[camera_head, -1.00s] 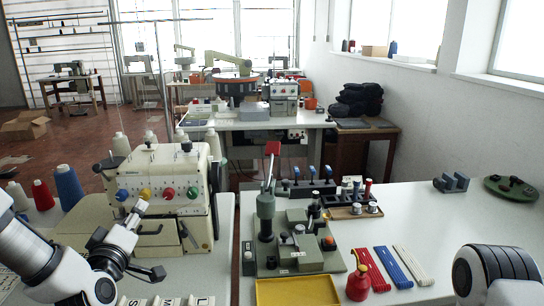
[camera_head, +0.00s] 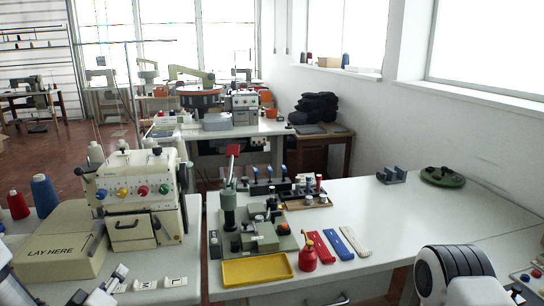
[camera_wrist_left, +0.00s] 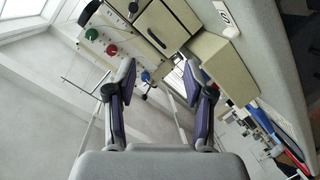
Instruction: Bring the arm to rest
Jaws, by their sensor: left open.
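My left gripper (camera_head: 108,288) is low at the left of the head view, cut by the bottom edge, in front of the cream sewing machine (camera_head: 140,188). In the left wrist view its two dark-and-purple fingers (camera_wrist_left: 159,78) stand apart with nothing between them. The machine, with coloured dials, also shows there (camera_wrist_left: 160,25), beyond the fingers. A part of my right arm (camera_head: 455,275) shows at the lower right of the head view. My right gripper is out of view.
A beige "LAY HERE" block (camera_head: 62,250) stands left of the machine. A green press fixture (camera_head: 255,232), yellow tray (camera_head: 258,270), red oil can (camera_head: 307,255) and red, blue and white strips lie on the white table (camera_head: 430,215). Its right part is mostly clear.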

